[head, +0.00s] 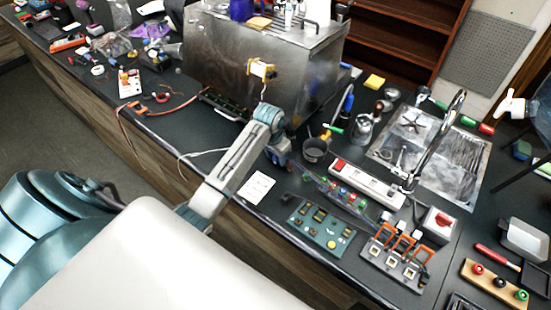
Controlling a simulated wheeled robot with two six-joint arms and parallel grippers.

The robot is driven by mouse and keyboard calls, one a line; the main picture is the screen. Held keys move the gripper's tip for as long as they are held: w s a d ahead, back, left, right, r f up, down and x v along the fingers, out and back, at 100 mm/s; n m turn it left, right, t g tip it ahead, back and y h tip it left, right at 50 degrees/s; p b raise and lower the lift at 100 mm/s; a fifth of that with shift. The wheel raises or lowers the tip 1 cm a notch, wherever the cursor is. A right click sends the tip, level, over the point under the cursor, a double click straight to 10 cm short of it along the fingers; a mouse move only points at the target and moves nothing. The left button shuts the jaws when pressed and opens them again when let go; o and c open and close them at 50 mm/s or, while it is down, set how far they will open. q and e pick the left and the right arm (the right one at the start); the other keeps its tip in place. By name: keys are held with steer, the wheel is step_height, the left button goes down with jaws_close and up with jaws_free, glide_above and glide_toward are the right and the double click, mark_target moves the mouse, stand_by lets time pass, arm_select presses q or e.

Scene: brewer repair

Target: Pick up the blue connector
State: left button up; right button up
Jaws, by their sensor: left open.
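My left gripper (292,165) is over the counter, past the end of my arm, just left of the small dark pot. It is open, and its fingers are small and partly hidden by the wrist. I cannot pick out the blue connector with certainty: small dark and bluish parts lie around the gripper tips, too small to tell apart. The steel brewer (240,75) stands behind the gripper, with a yellow-and-white part (262,70) on its front. My right gripper is not in view.
A dark pot (316,150), a white power strip (368,184), a teal panel (322,226) and a rack with orange clips (396,257) crowd the counter on the right. A sink (455,170) lies beyond. A white card (257,187) lies near the front edge.

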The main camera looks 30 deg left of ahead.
arm_select(q)
steer(key=c, duration=0.6)
steer(key=shift+c, duration=0.6)
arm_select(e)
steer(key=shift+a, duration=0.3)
arm_select(q)
steer(key=shift+r, duration=0.2)
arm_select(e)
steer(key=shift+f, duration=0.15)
